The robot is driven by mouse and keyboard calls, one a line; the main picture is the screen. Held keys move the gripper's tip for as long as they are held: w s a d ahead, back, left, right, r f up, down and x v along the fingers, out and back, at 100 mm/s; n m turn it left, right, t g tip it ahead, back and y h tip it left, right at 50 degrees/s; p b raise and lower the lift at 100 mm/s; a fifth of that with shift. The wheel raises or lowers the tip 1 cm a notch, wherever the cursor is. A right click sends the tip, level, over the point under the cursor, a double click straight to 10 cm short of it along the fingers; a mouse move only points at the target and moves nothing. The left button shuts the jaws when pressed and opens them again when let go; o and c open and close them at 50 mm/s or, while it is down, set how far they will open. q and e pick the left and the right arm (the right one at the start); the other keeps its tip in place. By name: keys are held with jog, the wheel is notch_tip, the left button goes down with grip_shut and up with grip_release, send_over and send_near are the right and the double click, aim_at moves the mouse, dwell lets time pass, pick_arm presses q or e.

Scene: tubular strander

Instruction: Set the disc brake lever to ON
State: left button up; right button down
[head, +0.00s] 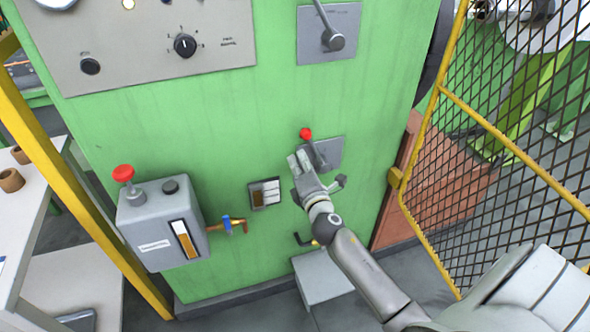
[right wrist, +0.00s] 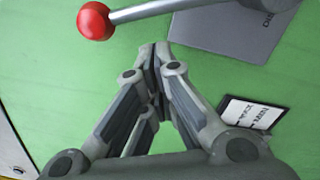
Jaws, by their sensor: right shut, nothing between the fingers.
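A lever with a red ball knob (head: 306,133) and a grey rod stands on a grey plate (head: 330,150) on the green cabinet. The knob is at the rod's upper left end. My right gripper (head: 299,161) is shut and empty, just below and left of the knob, and hides part of the rod and plate. In the right wrist view, the red knob (right wrist: 95,21) and rod lie beyond the shut fingertips (right wrist: 156,58), apart from them in the picture. The plate (right wrist: 235,28) carries small lettering too unclear to read fully. My left gripper is not in view.
A grey box with a red button (head: 160,225) is at left. A yellow-framed mesh guard (head: 500,140) is at right. A grey step (head: 322,278) stands below.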

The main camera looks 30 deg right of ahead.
jog(key=shift+d+r, duration=0.35)
jog(key=shift+d, duration=0.4)
jog(key=shift+s, duration=0.1)
jog(key=shift+d+r+m+p, duration=0.2)
jog(key=shift+m+p, duration=0.1)
jog(key=shift+p, duration=0.05)
jog(key=shift+d+r+m, duration=0.25)
jog(key=shift+m, duration=0.05)
jog(key=s+d+r+m+p, duration=0.2)
jog(key=d+m+p, duration=0.3)
jog(key=d+m, duration=0.3)
jog(key=shift+d+m, duration=0.15)
jog(key=shift+m, duration=0.45)
jog(key=shift+s, duration=0.1)
jog(key=shift+r+p, duration=0.1)
jog(key=shift+p, duration=0.25)
